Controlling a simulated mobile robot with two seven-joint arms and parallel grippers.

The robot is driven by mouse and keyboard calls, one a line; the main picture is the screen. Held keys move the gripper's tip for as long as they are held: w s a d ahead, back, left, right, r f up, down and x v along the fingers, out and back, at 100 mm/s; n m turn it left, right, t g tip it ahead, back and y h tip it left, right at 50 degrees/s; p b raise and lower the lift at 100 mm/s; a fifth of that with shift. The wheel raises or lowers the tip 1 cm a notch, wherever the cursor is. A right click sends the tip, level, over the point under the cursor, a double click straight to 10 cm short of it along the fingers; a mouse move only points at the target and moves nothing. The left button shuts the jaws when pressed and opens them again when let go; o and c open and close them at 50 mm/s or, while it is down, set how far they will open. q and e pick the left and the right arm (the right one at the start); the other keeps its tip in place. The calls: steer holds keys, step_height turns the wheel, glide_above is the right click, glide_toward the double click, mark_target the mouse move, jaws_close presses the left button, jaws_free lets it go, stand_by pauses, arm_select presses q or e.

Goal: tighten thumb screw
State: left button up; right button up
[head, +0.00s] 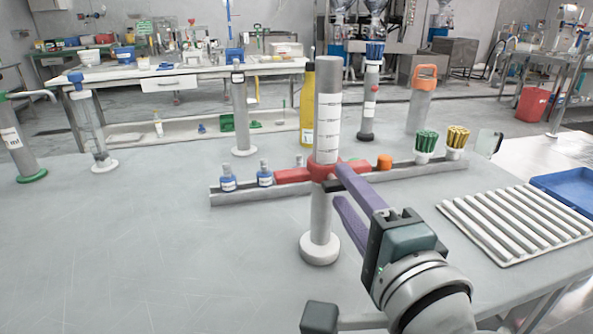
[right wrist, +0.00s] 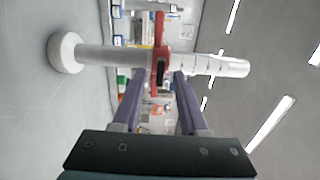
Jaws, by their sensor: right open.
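A grey upright post (head: 327,90) with a white scale label and a round white base stands on the bench, with a red collar (head: 322,170) around it. In the right wrist view the post lies sideways, and the red collar (right wrist: 161,58) shows ahead of the fingers. A small dark piece on the collar (right wrist: 160,72), which looks like the thumb screw, sits between the fingertips. My right gripper (head: 337,192) is open, its purple fingers reaching the post just below collar height. It also shows in the wrist view (right wrist: 158,80). I cannot tell whether the fingers touch anything. My left gripper is not in view.
A ribbed white tray (head: 515,222) and a blue tray (head: 567,188) lie at right. A yellow bottle (head: 307,105) stands behind. The bench at left front is clear.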

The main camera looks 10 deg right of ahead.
steer(key=s, duration=1)
steer(key=shift+d, duration=0.15)
steer(key=s+a+r+n+g+y+p, duration=0.4)
steer(key=a+r+n+g+y+p, duration=0.3)
steer(key=n, duration=0.7)
steer(key=s+d+n+g+h+p, duration=0.6)
steer(key=s+d+g+h+p, duration=0.15)
steer(key=s+d, duration=0.3)
step_height(320, 180, up, 38)
steer(key=p, duration=3.7)
steer(key=shift+d+f+p, duration=0.2)
steer(key=shift+d+p, duration=0.15)
steer(key=shift+d, duration=0.1)
